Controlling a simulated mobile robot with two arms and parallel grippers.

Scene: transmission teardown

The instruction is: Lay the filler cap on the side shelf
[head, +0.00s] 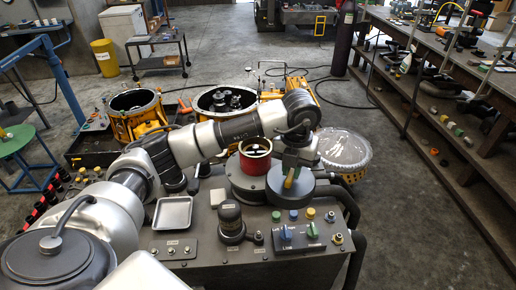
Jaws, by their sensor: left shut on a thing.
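My left arm reaches in from the left, over the machine, and bends down at its wrist. My left gripper (290,172) points down over a dark grey round lid-like part (304,190) on the machine's top. It is shut on a small piece with green and yellowish colour between the fingers, which I take to be the filler cap (289,181). The fingers hide much of it, and I cannot tell whether it touches the round part. No side shelf can be told for certain. My right gripper is not in view.
A red cylinder (255,157) stands just left of the gripper. A control panel (300,236) with knobs and buttons is in front, with a small pale tray (173,213) to its left. A clear-covered round drum (343,149) is to the right. A long workbench (440,52) runs along the right.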

